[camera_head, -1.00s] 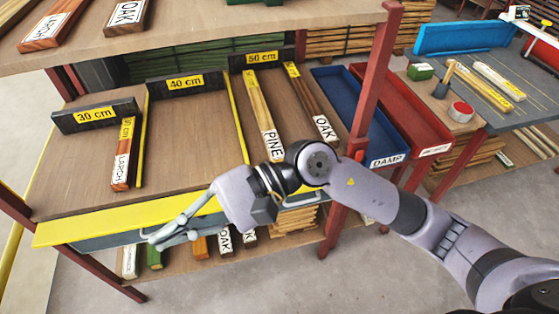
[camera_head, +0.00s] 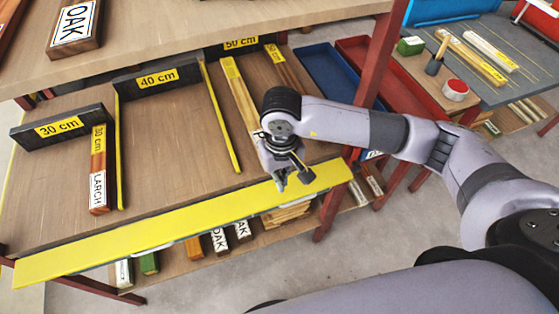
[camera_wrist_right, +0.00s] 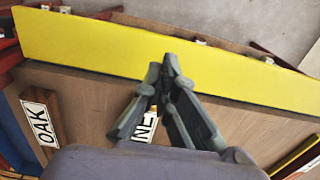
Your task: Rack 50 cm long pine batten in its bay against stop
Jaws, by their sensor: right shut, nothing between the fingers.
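The pine batten (camera_head: 238,90) lies in the 50 cm bay, its far end close to the dark 50 cm stop (camera_head: 214,52); I cannot tell whether they touch. My arm hides its near end in the head view. In the right wrist view its label (camera_wrist_right: 145,128) shows partly, behind my fingers. My right gripper (camera_head: 292,180) is shut and empty, over the shelf's front near the batten's near end. It also shows in the right wrist view (camera_wrist_right: 166,72), fingertips together before the yellow front strip (camera_wrist_right: 90,50). My left gripper is not in view.
An oak batten (camera_wrist_right: 40,122) lies beside the pine one. A yellow divider (camera_head: 220,115) separates it from the empty 40 cm bay (camera_head: 165,130). A larch batten (camera_head: 98,165) lies in the 30 cm bay. A red post (camera_head: 378,70) and upper shelf (camera_head: 200,28) bound the space.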

